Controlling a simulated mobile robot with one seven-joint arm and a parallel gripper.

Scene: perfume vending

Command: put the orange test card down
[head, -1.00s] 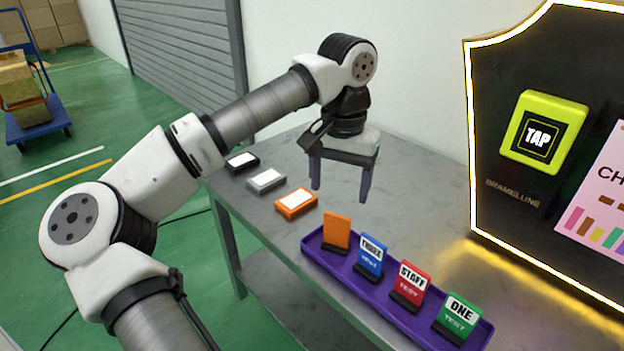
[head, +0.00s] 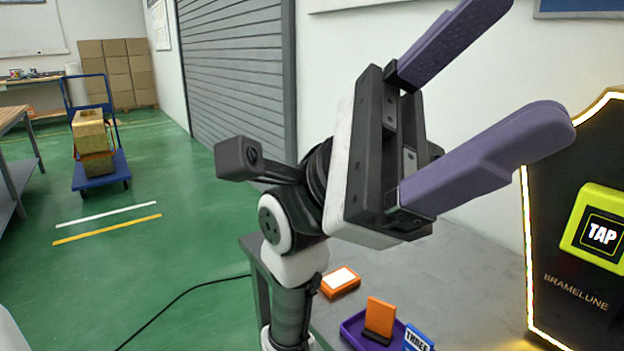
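The orange test card (head: 380,318) stands upright in a dark holder at the left end of the purple tray (head: 352,329) on the grey table. My gripper (head: 525,65) is raised high above the table, close to the camera, with its two purple fingers spread wide and nothing between them. The gripper is well apart from the card and points up and to the right. The lower part of the tray is cut off by the picture's edge.
A blue card (head: 417,340) stands beside the orange one. An orange box with a white top (head: 341,281) lies on the grey table (head: 440,272).

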